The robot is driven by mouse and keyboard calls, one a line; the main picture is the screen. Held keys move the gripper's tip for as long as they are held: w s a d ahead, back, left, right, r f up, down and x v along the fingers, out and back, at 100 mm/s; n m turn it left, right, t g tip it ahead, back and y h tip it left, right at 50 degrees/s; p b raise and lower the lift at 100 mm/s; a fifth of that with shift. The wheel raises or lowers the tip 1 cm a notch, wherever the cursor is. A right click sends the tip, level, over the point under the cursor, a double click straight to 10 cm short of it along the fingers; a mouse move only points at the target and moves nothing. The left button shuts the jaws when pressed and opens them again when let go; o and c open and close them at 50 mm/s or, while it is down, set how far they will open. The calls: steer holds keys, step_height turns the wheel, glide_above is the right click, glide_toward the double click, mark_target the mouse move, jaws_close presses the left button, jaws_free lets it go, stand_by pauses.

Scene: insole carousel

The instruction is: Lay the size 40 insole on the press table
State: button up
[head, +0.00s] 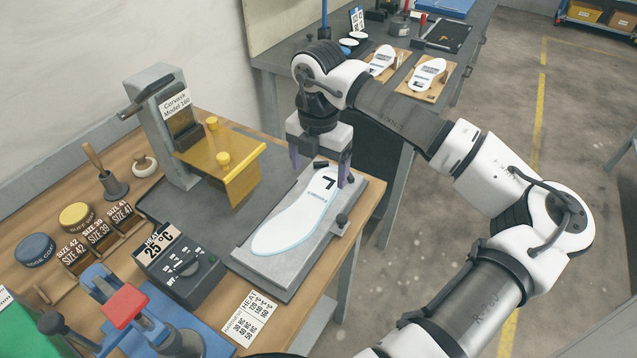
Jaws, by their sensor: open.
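A white insole (292,222) with a pale blue edge and a black "L" lies flat on a grey plate (272,281), apparently the press table, in front of the press (170,130). I cannot read its size. My gripper (319,166) points down over the far end of this insole. Its two purple fingers are spread apart, one to each side of that end, and hold nothing. I cannot tell whether the fingertips touch the plate. A small dark piece shows between the fingers at that end.
A yellow plate (232,165) juts from the press, left of my gripper. A heat control box (178,268) stands left of the grey plate. Labelled size slots (100,235) and a blue device with a red top (125,306) are further left. More insoles (428,74) lie on boards on the back table.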

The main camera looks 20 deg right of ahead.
step_height(320, 180, up, 7)
steer(key=shift+b, duration=0.45)
